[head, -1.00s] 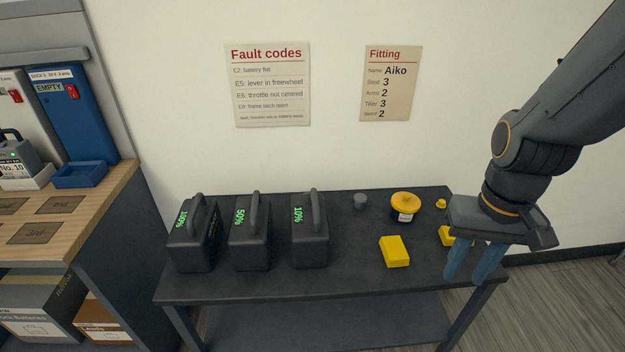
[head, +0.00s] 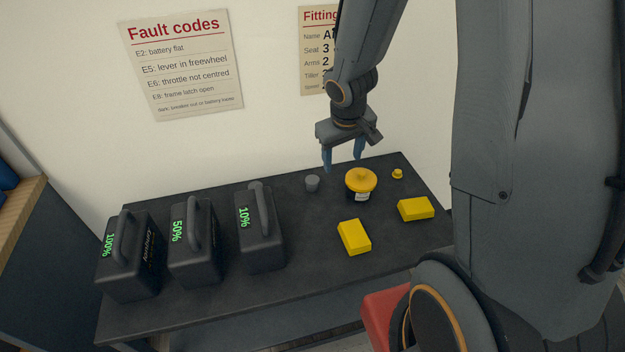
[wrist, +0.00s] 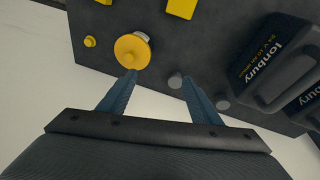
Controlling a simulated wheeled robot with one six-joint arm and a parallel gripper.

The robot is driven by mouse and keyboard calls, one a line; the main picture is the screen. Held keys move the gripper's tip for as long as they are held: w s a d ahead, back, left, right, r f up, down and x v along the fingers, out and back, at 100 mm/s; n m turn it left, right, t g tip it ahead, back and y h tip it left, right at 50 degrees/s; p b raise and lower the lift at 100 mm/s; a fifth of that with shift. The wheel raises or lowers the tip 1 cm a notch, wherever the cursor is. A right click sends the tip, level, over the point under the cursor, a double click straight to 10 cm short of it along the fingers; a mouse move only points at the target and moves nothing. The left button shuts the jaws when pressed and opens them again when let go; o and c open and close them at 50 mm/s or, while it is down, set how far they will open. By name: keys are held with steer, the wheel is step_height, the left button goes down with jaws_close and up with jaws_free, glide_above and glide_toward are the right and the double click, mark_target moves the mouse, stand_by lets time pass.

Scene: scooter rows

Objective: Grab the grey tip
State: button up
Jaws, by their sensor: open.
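The grey tip (head: 312,183) is a small dark grey cylinder standing on the black table (head: 290,290) near its back edge, left of a yellow-lidded jar (head: 361,184). It also shows in the wrist view (wrist: 175,81), between and beyond the fingertips. My gripper (head: 343,168) is open and empty, with blue fingers pointing down above the back of the table. In the wrist view my gripper (wrist: 159,75) has the tip nearer its right finger and the jar nearer its left finger. Neither finger appears to touch anything.
Several black battery packs (head: 195,240) with handles stand on the left of the table. Two yellow blocks (head: 354,237) lie at the front right. A small yellow knob (head: 397,174) stands right of the jar. A red object (head: 383,312) shows below the table's front edge.

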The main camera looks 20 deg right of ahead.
steer(key=w+f+n+y, duration=0.1)
steer(key=w+f, duration=0.4)
steer(key=n+t+y+p, duration=0.1)
steer(key=n+y+p, duration=0.1)
glide_toward(313, 179)
step_height(313, 179, down, 2)
steer(key=x, duration=0.2)
steer(key=b+x, duration=0.1)
steer(key=x, duration=0.5)
steer(key=shift+w+a, duration=0.25)
steer(key=shift+w, duration=0.1)
steer(key=c, duration=1.1)
